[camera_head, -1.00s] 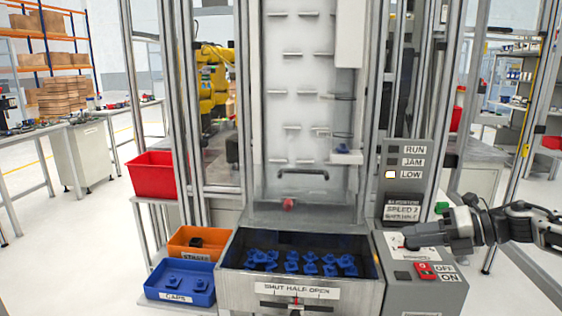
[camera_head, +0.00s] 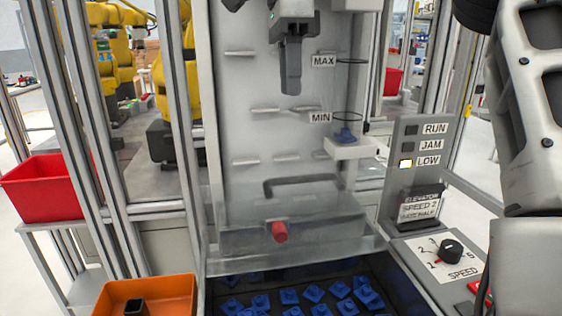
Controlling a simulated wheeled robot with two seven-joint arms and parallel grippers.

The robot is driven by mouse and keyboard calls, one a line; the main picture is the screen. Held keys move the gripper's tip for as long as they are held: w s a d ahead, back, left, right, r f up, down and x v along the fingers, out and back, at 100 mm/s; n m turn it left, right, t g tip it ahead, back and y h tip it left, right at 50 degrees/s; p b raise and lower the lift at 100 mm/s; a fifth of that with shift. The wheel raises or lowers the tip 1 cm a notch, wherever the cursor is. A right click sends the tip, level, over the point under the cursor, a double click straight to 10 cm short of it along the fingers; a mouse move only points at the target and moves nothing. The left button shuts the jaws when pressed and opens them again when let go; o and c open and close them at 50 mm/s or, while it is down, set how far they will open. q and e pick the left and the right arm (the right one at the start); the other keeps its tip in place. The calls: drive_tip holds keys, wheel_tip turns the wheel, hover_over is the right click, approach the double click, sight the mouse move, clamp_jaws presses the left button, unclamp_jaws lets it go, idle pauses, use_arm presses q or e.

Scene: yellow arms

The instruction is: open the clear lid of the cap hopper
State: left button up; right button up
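The clear lid (camera_head: 340,225) is a see-through panel at the foot of the white elevator face, with its front edge running across the back of the hopper. A red knob (camera_head: 279,232) and a dark bar handle (camera_head: 302,185) show at the lid. Below, the dark hopper holds several blue caps (camera_head: 313,293). My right gripper (camera_head: 290,88) hangs from the top middle with its dark fingers pointing down, above the handle and apart from it. The fingers overlap in this view, so their gap is hidden. My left gripper is not in view.
A control panel (camera_head: 410,170) with a lit LOW lamp and a speed knob (camera_head: 451,250) stand right of the hopper. A small shelf (camera_head: 355,149) holds a blue cap. An orange bin (camera_head: 150,290) and red bin (camera_head: 45,187) are at left. My arm fills the right edge.

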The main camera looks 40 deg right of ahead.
drive_tip(key=f, duration=0.4)
drive_tip(key=s+f+b, duration=0.1)
drive_tip(key=f, duration=0.4)
drive_tip(key=s+a+f+b, duration=0.1)
drive_tip(key=f, duration=0.4)
drive_tip(key=shift+s+f, duration=0.1)
clamp_jaws()
